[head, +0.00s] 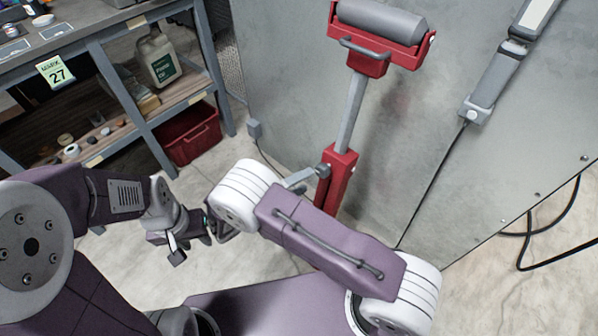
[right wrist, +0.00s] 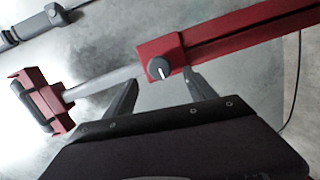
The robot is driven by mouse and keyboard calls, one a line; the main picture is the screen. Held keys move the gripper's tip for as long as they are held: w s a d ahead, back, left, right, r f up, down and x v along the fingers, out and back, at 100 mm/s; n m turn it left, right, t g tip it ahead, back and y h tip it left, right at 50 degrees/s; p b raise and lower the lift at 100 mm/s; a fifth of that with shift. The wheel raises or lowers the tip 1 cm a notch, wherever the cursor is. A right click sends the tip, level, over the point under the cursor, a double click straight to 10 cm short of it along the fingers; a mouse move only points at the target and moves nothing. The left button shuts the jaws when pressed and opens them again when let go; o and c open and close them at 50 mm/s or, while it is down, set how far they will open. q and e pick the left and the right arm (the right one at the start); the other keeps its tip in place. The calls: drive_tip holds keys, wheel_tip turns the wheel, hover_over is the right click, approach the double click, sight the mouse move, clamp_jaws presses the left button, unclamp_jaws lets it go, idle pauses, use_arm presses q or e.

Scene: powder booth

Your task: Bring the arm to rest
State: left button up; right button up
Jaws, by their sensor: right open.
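My right arm reaches in from the lower right in the head view, with its white-ringed elbow near the middle; its gripper is not clearly visible there. In the right wrist view my right gripper (right wrist: 163,92) is open, with two dark fingers apart and nothing seen between them. Beyond the fingers is the red and grey roller stand (right wrist: 210,45), with its knob near them; I cannot tell the gap. The stand (head: 338,180) stands upright in the head view. My left gripper (head: 176,252) hangs over the floor at left centre; its jaws are too small and turned to read.
A grey shelf bench (head: 95,55) at upper left holds a white jug (head: 158,58) and small items, with a red bin (head: 192,135) below. A grey metal panel (head: 440,140) stands behind the stand. A lamp-like fixture (head: 490,85) and cable hang at right.

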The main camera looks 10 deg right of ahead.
drive_tip(key=shift+a+r, duration=0.1)
drive_tip(key=s+d+r+m+g+y, duration=0.1)
drive_tip(key=s+d+m+g+y, duration=0.1)
drive_tip(key=s+d+g+y, duration=0.35)
drive_tip(key=s+d+m+g+y, duration=0.2)
drive_tip(key=s+g+y, duration=0.2)
drive_tip(key=s+y, duration=0.4)
wheel_tip(320, 180, up, 29)
drive_tip(key=t+p, duration=0.3)
drive_tip(key=p, duration=2.3)
drive_tip(key=shift+m+y, duration=0.3)
drive_tip(key=shift+y, duration=0.15)
drive_tip(key=shift+a+f, duration=0.1)
drive_tip(key=shift+f, duration=0.1)
